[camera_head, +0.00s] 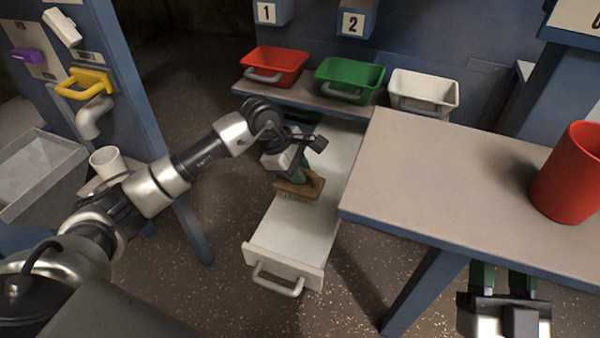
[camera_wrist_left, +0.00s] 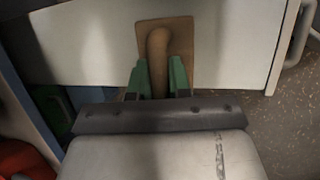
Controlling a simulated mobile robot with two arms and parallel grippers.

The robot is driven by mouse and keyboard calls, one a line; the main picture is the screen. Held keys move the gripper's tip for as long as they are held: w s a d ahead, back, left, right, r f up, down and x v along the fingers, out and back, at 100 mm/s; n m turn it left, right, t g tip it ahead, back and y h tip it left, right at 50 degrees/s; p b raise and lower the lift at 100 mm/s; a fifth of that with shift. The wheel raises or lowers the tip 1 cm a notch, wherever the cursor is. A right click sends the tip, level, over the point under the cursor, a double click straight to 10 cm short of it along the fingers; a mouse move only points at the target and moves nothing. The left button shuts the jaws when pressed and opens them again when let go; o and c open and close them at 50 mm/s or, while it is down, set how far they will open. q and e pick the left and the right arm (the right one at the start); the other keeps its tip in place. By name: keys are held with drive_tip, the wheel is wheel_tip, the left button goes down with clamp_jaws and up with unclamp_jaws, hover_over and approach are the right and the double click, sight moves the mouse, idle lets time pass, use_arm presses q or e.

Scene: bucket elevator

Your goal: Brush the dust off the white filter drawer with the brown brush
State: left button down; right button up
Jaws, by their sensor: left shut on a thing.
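The white filter drawer (camera_head: 290,236) is pulled open in the middle of the head view, with a grey handle on its front. My left gripper (camera_head: 300,172) is over the drawer and shut on the brown brush (camera_head: 304,188), bristles down. The brush seems to be at or just above the drawer's surface; contact is unclear. In the left wrist view, the green fingers (camera_wrist_left: 158,80) grip the brush handle (camera_wrist_left: 159,48) over the pale drawer (camera_wrist_left: 85,45). No dust can be made out. My right gripper (camera_head: 502,280) is at the bottom right, its green fingers apart, partly beneath the table edge.
A table (camera_head: 450,185) with a red cup (camera_head: 570,175) stands right of the drawer. Red (camera_head: 274,65), green (camera_head: 349,80) and white (camera_head: 423,92) bins sit on a shelf behind. A blue panel with a yellow handle (camera_head: 85,82) stands at left.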

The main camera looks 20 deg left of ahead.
use_arm(q)
drive_tip(key=shift+r+p, duration=0.4)
drive_tip(key=shift+r, duration=0.4)
drive_tip(key=shift+r+p, duration=0.35)
drive_tip(key=shift+r, duration=0.3)
drive_tip(key=shift+r+p, duration=0.35)
drive_tip(key=shift+r, duration=0.45)
use_arm(e)
wheel_tip(320, 180, down, 8)
drive_tip(key=d+g+h, duration=0.2)
drive_tip(key=g, duration=0.5)
drive_tip(key=shift+w+r+h, duration=0.15)
drive_tip(key=shift+w+h, duration=0.05)
drive_tip(key=shift+h, duration=0.2)
drive_tip(key=shift+d, duration=0.1)
